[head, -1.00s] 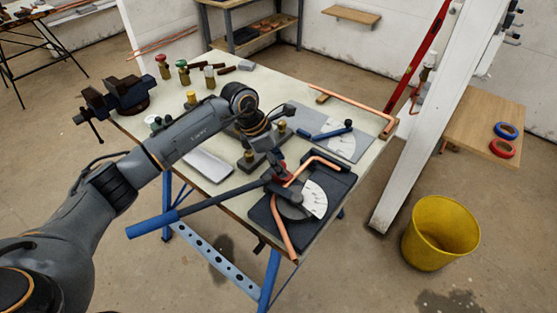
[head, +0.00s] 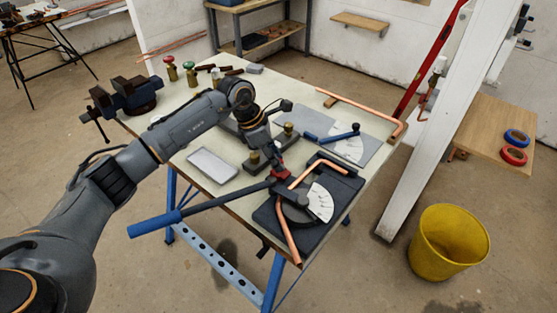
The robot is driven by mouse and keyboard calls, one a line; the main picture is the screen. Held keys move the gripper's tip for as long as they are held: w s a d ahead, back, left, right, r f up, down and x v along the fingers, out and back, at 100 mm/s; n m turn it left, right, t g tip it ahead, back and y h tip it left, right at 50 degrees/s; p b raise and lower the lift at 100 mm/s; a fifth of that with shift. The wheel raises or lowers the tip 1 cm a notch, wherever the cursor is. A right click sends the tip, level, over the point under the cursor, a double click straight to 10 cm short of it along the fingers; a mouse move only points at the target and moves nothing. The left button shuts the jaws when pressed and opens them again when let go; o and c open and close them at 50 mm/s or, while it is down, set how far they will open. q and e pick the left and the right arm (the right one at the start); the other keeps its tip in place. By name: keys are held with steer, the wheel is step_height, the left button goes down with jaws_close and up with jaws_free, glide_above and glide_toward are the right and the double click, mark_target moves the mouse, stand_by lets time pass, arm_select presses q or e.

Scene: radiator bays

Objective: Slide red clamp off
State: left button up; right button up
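The small red clamp (head: 281,175) is at the near left of the pipe bender, by the bent copper pipe (head: 289,230). The bender's black base (head: 320,228) sits at the table's front corner, with a white angle dial (head: 320,201) and a long lever ending in a blue handle (head: 155,224). My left gripper (head: 276,164) points down at the red clamp from above and appears at or touching it. Its fingers are small and dark, so I cannot tell whether they are shut on it. My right gripper is out of view.
A second, flat bender with a blue lever (head: 330,136) lies behind on the table (head: 205,133). A copper pipe (head: 365,107) lies at the right rear edge. A vise (head: 128,97) stands at left. A grey tray (head: 213,164) and a yellow bucket (head: 448,243) also show.

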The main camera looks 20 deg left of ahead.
arm_select(q)
steer(key=o, duration=0.4)
steer(key=shift+w+a, duration=0.1)
steer(key=shift+a, duration=0.15)
steer(key=shift+c, duration=0.2)
steer(key=shift+r, duration=0.35)
steer(key=v, duration=1.1)
steer(key=shift+a+r, duration=0.15)
steer(key=shift+a, duration=0.05)
